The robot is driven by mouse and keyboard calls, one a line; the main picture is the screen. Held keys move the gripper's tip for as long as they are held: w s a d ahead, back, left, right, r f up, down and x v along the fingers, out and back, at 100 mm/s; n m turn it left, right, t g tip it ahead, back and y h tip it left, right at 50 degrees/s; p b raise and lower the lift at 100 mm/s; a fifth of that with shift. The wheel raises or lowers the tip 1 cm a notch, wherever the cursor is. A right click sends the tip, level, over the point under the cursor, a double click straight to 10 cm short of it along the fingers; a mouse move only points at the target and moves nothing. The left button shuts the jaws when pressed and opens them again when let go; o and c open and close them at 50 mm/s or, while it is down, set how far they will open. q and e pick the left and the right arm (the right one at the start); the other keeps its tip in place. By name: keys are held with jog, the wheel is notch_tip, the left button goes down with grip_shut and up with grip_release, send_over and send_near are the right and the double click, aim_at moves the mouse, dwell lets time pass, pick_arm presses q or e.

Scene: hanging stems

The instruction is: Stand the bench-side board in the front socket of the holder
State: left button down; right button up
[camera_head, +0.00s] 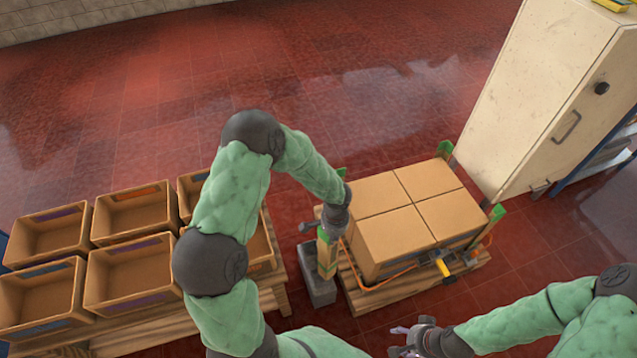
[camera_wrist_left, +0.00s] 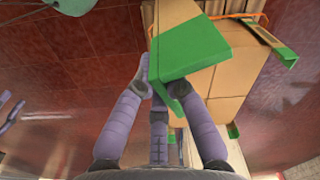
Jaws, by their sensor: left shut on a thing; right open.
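A tan board with a green end (camera_head: 327,257) stands about upright at the left side of the boxed pallet. My left gripper (camera_head: 329,222) is shut on it near its top; the left wrist view shows the purple fingers (camera_wrist_left: 166,90) closed around it below the green end (camera_wrist_left: 195,50). The board's lower end meets the grey block-like holder (camera_head: 321,291) on the floor. I cannot tell whether it is inside a socket, or which one, as the board hides the openings. My right gripper (camera_head: 402,339) is open and empty at the bottom of the head view.
Four cardboard boxes (camera_head: 408,205) sit on a wooden pallet (camera_head: 365,300), with green-ended corner boards (camera_head: 497,212) and an orange strap (camera_head: 385,284). A yellow-black tool (camera_head: 443,268) is at its front. Tan crates (camera_head: 133,213) stand left; a cream cabinet (camera_head: 535,95) stands right.

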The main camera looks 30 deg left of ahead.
pick_arm(q)
jog(key=w+a+r+m+p, duration=0.1)
jog(key=a+r+m+p, duration=0.15)
jog(key=r+p, duration=0.4)
jog(key=w+a+r+m+p, duration=0.1)
jog(key=a+r+m+p, duration=0.2)
jog(key=r, duration=0.6)
jog(key=n+b, duration=0.1)
jog(key=b, duration=1.9)
send_near(322, 242)
jog(key=shift+w+a+f, duration=0.85)
jog(key=shift+w+f, duration=0.55)
jog(key=shift+f, duration=6.45)
jog(key=shift+f+b, duration=3.3)
jog(key=shift+f, duration=0.2)
jog(key=shift+f+b, duration=0.55)
jog(key=c, duration=1.2)
grip_release()
